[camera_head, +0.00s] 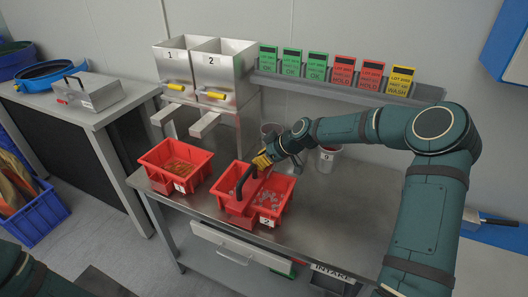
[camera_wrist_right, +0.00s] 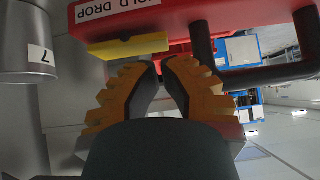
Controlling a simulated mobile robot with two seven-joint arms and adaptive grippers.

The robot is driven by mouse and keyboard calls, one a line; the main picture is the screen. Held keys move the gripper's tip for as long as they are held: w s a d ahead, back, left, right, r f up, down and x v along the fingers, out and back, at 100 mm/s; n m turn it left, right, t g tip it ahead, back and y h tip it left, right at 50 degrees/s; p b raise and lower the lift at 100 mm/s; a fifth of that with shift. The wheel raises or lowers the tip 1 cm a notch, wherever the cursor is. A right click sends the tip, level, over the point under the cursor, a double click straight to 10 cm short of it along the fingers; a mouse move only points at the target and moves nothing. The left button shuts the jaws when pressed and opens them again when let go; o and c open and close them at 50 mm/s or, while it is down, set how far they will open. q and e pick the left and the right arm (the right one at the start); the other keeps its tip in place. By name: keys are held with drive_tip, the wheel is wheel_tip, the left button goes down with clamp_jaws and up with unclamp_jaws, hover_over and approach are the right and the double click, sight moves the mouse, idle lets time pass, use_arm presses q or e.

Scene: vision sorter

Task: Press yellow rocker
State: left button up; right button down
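The yellow rocker (camera_wrist_right: 130,46) shows in the right wrist view as a yellow bar below a label reading "HOLD DROP" on a red body (camera_wrist_right: 175,20). My right gripper (camera_wrist_right: 160,64) has its orange, stepped fingertips drawn close together. The tips are empty and just beside the rocker's right end; I cannot tell whether they touch it. In the head view my right gripper (camera_head: 261,162) is over the back of the red tool with a black handle (camera_head: 243,182). The rocker is not clearly distinguishable there. My left gripper is out of view.
The tool sits at red bin 2 (camera_head: 273,219), which holds grey pieces. Red bin 1 (camera_head: 196,177) holds orange-brown pieces. Two metal hoppers (camera_head: 183,60) with yellow handles stand behind. A metal cup (camera_head: 327,157) stands right of the gripper. The bench's front right is clear.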

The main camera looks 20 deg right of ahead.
drive_tip(key=shift+f, duration=0.35)
